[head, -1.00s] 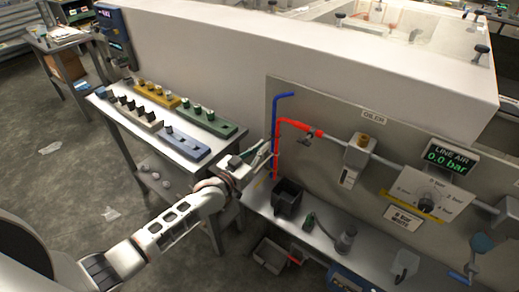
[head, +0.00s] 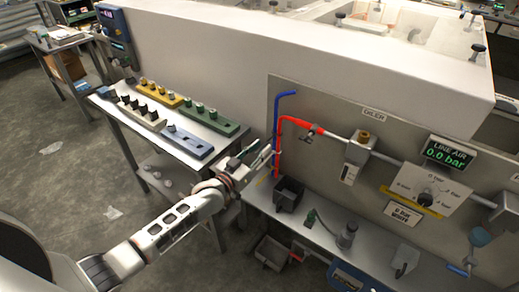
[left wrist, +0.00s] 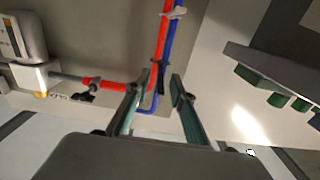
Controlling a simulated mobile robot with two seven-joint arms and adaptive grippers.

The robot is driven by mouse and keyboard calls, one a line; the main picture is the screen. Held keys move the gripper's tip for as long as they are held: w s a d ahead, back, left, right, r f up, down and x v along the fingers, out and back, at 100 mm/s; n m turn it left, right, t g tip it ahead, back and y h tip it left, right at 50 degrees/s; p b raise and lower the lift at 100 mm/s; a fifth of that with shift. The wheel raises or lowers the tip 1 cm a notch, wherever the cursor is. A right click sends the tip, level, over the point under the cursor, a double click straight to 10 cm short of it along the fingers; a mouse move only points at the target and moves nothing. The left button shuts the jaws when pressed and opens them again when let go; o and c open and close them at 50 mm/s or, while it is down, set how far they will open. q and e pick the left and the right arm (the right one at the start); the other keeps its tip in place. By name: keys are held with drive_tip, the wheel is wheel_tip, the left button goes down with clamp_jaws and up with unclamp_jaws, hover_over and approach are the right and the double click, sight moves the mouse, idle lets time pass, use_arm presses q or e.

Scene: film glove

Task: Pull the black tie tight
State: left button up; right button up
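The black tie (left wrist: 161,70) is a small dark band around the red hose (left wrist: 160,45) and the blue hose (left wrist: 172,42) in the left wrist view. A dark strip, seemingly its tail, runs from it between my fingers. My left gripper (left wrist: 160,82) is open, its two fingertips on either side of this strip; I cannot tell whether they touch it. In the head view the left gripper (head: 269,152) is beside the hoses, and the tie is too small to make out. My right gripper is not in view.
A pale tie (left wrist: 175,13) also sits on the hoses. A black bin (head: 288,193) stands below; a side table (head: 182,150) with colored blocks is left.

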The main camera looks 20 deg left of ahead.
use_arm(q)
drive_tip(key=v, duration=1.2)
drive_tip(key=s+d+f+g+y, duration=0.1)
drive_tip(key=s+f+g, duration=0.2)
drive_tip(key=s+f, duration=0.5)
drive_tip(key=s+d+f+g+y, duration=0.2)
drive_tip(key=s+f, duration=0.5)
drive_tip(key=s, duration=0.8)
drive_tip(key=shift+f+g, duration=0.35)
drive_tip(key=shift+g, duration=0.25)
drive_tip(key=shift+d, duration=0.15)
